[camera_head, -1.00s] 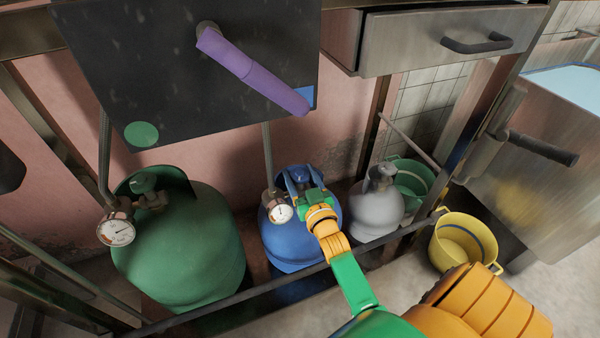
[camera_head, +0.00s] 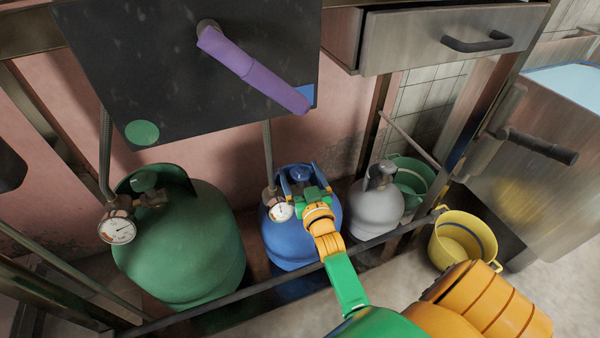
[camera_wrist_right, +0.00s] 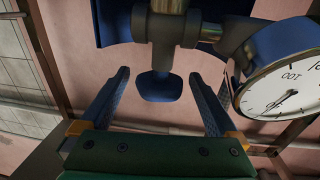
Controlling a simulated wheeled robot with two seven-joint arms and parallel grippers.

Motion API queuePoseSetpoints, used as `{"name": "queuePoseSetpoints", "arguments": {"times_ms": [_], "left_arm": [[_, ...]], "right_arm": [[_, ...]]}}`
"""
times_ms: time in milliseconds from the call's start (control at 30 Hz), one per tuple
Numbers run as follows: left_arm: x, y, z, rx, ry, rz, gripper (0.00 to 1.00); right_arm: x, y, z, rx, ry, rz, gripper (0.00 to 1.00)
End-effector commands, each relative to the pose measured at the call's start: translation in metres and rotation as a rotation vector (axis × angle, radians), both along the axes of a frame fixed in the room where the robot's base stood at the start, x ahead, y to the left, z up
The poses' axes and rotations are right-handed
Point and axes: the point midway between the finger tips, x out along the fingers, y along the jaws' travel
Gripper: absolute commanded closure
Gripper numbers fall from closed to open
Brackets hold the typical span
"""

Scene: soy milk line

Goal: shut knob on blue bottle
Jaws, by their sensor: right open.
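The blue bottle (camera_head: 287,240) stands on the floor behind a low dark rail, between a green bottle and a grey one. Its blue knob (camera_head: 301,173) sits at the top inside the blue collar. In the right wrist view the knob (camera_wrist_right: 158,86) hangs below the valve stem, between and beyond the fingertips. My right gripper (camera_head: 311,192) is at the collar opening; its fingers (camera_wrist_right: 158,88) are open, one on each side of the knob, with visible gaps. The bottle's pressure gauge (camera_wrist_right: 285,85) is close to the right finger. My left gripper is not in view.
The green bottle (camera_head: 190,250) with its gauge (camera_head: 117,230) stands left. The grey bottle (camera_head: 376,208) stands right, near green and yellow buckets (camera_head: 465,240). A dark panel (camera_head: 150,70) with a purple handle (camera_head: 250,70) overhangs the bottles. The rail (camera_head: 265,288) crosses in front.

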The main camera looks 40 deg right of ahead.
Motion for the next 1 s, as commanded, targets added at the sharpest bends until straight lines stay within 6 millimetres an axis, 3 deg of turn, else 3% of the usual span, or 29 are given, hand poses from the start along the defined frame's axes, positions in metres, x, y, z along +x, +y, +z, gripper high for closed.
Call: {"name": "queuePoseSetpoints", "arguments": {"times_ms": [167,600,1000], "left_arm": [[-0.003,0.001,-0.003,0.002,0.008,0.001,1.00],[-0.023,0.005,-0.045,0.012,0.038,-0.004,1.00],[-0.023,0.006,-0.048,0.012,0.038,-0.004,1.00]], "right_arm": [[-0.007,0.003,0.001,0.002,0.002,0.000,0.04],[-0.065,0.022,0.001,0.000,0.001,0.000,0.04],[-0.067,0.020,0.002,-0.018,-0.020,0.028,0.04]]}}
